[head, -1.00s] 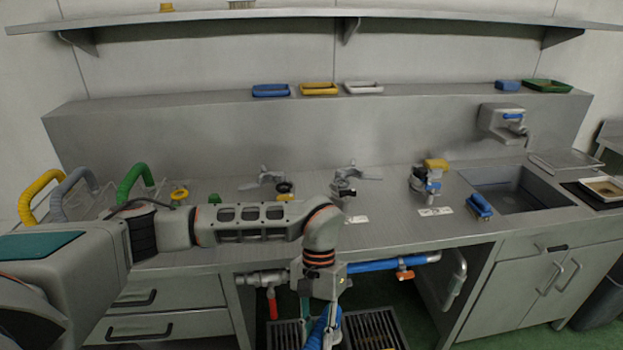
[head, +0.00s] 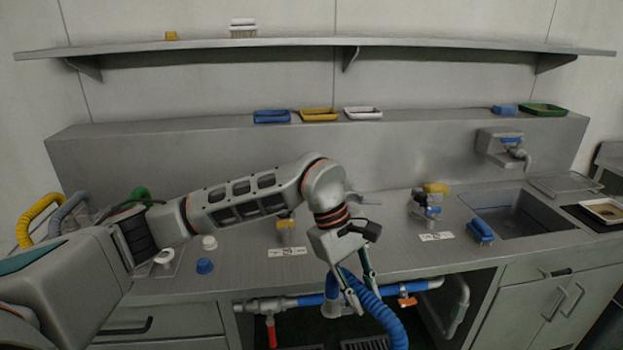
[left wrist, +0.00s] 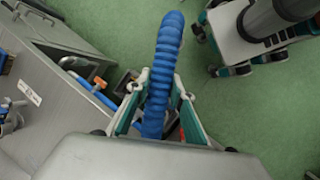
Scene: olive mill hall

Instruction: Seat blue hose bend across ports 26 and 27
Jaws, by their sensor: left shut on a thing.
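My left gripper (head: 355,292) is shut on the blue hose bend (head: 382,312), a ribbed curved hose, held in front of the bench's front edge. In the left wrist view the hose bend (left wrist: 165,70) stands between the two fingers (left wrist: 160,112) and reaches away from them. On the bench top, a port fitting with a yellow part (head: 286,226) stands behind a number plate (head: 287,252). The plate numbers are too small to read. My arm hides the bench between them. My right gripper is not in view.
Yellow (head: 36,220) and grey (head: 66,216) hoses stand at the left. A blue cap (head: 204,266) and white caps (head: 209,242) lie nearby. A blue brush (head: 480,231) lies beside the sink (head: 515,212). A blue-and-grey pipe (head: 310,300) runs under the bench.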

